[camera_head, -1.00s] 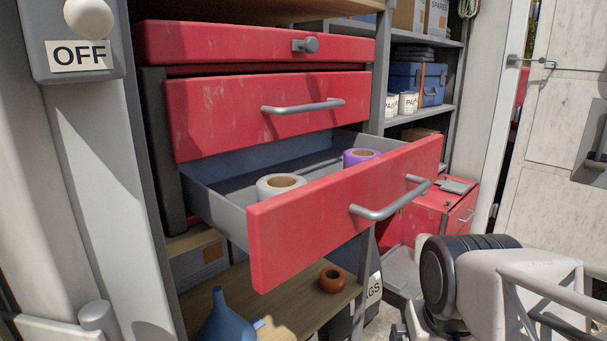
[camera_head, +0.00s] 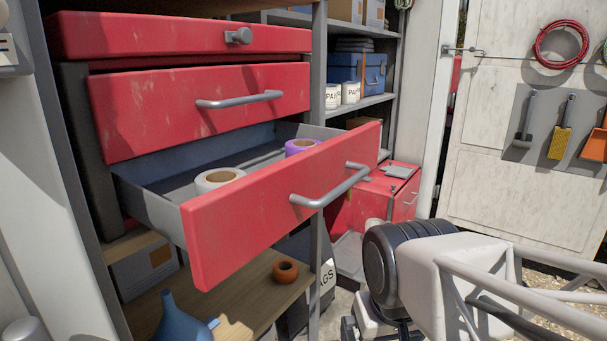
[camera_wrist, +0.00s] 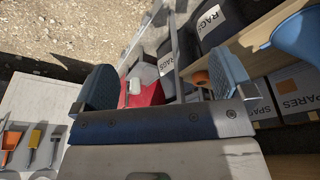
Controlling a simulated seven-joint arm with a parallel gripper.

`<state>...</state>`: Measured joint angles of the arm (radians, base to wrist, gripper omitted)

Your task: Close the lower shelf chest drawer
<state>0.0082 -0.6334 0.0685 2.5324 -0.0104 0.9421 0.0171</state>
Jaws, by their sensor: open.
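The lower chest drawer (camera_head: 275,205) is pulled well out, its red front standing far forward of the closed drawers above. Its grey bar handle (camera_head: 330,188) is on the front. A white tape roll (camera_head: 218,180) and a purple tape roll (camera_head: 302,147) lie inside it. My arm is at the lower right in the head view, to the right of and below the drawer front, apart from it. My gripper (camera_wrist: 163,82) shows in the wrist view with its two blue fingers wide apart and nothing held between them. The drawer cannot be made out in the wrist view.
Below the drawer, a wooden shelf (camera_head: 245,308) holds a blue funnel-like vessel (camera_head: 182,318) and an orange roll (camera_head: 286,271). A red box (camera_head: 370,200) stands behind my arm. Hand tools hang on the white panel (camera_head: 490,190) at right. Space before the drawer front looks clear.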

